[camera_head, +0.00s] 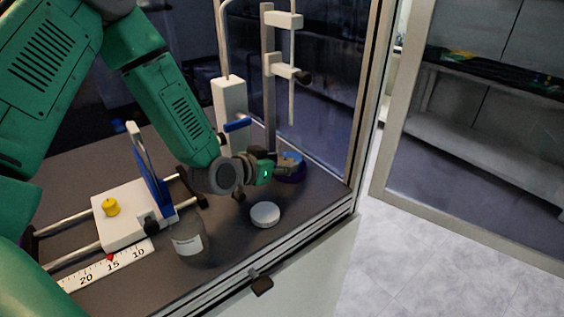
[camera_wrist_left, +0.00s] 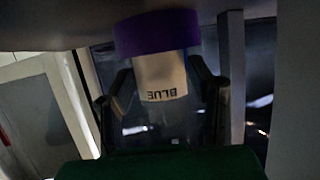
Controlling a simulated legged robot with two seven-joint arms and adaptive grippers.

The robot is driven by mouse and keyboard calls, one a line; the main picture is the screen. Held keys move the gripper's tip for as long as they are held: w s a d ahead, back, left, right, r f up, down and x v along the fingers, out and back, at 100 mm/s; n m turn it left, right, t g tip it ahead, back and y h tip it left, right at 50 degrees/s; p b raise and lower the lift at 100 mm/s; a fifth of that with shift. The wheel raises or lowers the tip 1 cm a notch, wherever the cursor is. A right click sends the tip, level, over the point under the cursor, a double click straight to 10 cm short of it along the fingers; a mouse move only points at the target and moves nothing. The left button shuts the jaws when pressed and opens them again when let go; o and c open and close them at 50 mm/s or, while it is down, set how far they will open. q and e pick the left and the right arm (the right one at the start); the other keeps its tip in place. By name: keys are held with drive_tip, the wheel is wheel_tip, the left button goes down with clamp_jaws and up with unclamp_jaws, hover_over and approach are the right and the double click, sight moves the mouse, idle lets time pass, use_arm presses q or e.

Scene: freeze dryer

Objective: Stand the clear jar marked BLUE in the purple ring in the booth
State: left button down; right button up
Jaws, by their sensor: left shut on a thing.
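The clear jar marked BLUE (camera_wrist_left: 162,80) is between the two fingers of my left gripper (camera_wrist_left: 165,105) in the left wrist view, its white label reading upside down there. My left gripper (camera_head: 277,168) is shut on this jar. The purple ring (camera_wrist_left: 156,32) is at the jar's base, against the booth floor. In the head view the purple ring (camera_head: 290,177) shows beyond my fingers, partly hidden, with the jar's bluish top (camera_head: 292,158) above it. The jar looks upright; whether its base rests fully on the floor is hidden. My right gripper is not in view.
Another clear jar (camera_head: 188,243) with a white label stands near the front edge. A round white lid (camera_head: 265,214) lies close to my gripper. A white slide fixture with a ruler (camera_head: 110,266) is at left. A stand with a rod (camera_head: 268,90) rises behind. Glass borders the right side.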

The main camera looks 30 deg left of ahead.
use_arm(q)
drive_tip(key=c, duration=0.7)
unclamp_jaws()
drive_tip(key=shift+s, duration=0.15)
drive_tip(key=v, duration=0.7)
